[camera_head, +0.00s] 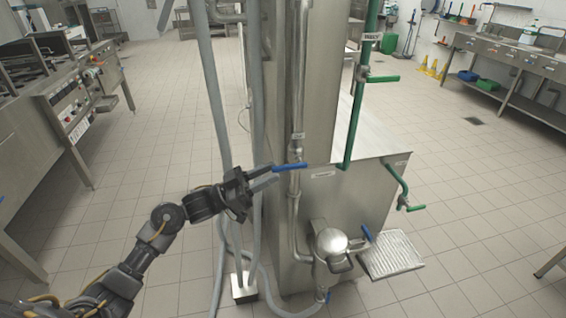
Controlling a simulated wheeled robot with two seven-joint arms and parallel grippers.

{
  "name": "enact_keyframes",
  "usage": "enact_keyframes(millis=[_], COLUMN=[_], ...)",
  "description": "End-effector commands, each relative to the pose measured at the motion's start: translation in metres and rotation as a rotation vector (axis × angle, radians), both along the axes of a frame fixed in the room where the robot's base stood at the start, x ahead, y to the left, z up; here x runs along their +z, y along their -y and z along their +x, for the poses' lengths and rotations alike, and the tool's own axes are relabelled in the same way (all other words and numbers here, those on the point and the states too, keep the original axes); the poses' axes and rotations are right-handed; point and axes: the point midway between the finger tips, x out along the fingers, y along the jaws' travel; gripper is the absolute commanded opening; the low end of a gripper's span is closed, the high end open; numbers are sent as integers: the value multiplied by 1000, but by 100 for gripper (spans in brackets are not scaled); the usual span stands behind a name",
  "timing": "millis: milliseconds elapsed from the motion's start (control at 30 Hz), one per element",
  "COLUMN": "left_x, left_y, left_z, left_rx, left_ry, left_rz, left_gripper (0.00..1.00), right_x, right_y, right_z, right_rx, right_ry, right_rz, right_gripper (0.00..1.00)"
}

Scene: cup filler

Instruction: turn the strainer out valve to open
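A blue valve lever (290,167) sits level on the vertical steel pipe (297,90) at the machine's front. My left gripper (276,174) comes in from the left with its two fingers apart. Its upper fingertip is at the left end of this lever; whether it touches is hard to tell. A second blue lever (367,233) is tilted beside the round steel housing (331,241) lower down. A small blue handle (327,297) shows near the floor. The labels are too small to read, so I cannot tell which is the strainer out valve. My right gripper is out of view.
Green pipes with green levers (383,79) and (415,208) are on the machine's right side. Grey hoses (213,90) hang close to my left arm. A grated steel tray (392,254) juts out at lower right. The tiled floor is open on both sides.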

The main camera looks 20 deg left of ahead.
Motion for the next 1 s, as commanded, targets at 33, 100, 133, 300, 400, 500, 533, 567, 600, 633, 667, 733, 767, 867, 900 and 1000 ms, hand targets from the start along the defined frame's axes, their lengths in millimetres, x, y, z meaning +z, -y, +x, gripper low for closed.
enact_keyframes(millis=[33, 100, 133, 300, 400, 500, 533, 567, 600, 633, 667, 733, 767, 867, 900, 1000], left_x=[7, 11, 12, 17, 17, 17, 17, 17, 17, 17, 17, 17, 17, 17, 17, 17], left_y=[7, 16, 20, 32, 35, 36, 36, 36, 36, 36, 36, 36, 36, 36, 36, 36], left_z=[5, 10, 12, 21, 23, 23, 23, 23, 23, 23, 23, 23, 23, 23, 23, 23], left_rx=[-1, -1, -1, 1, 1, 1, 1, 1, 1, 1, 1, 1, 2, 2, 2, 2], left_ry=[-1, 1, 0, -1, -2, -2, -2, -2, -2, -2, -1, -1, -2, -2, -2, -2], left_rz=[-2, -2, -1, -1, 0, 1, 1, 1, 1, 1, 1, 1, 1, 1, 1, 1], left_gripper=[33, 33, 33, 33, 33, 33, 33, 33, 33, 33, 33, 25, 21, 8, 3, 0], right_x=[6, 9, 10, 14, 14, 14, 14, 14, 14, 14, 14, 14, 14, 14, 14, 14], right_y=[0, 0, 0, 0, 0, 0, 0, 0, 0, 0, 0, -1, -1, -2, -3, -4], right_z=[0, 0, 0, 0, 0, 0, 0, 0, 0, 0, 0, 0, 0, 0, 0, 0], right_rx=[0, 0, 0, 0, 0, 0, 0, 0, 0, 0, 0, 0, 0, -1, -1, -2], right_ry=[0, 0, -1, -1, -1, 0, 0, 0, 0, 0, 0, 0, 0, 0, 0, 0], right_rz=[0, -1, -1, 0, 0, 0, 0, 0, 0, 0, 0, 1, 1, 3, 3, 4], right_gripper=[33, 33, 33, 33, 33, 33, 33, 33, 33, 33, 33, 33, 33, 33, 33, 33])
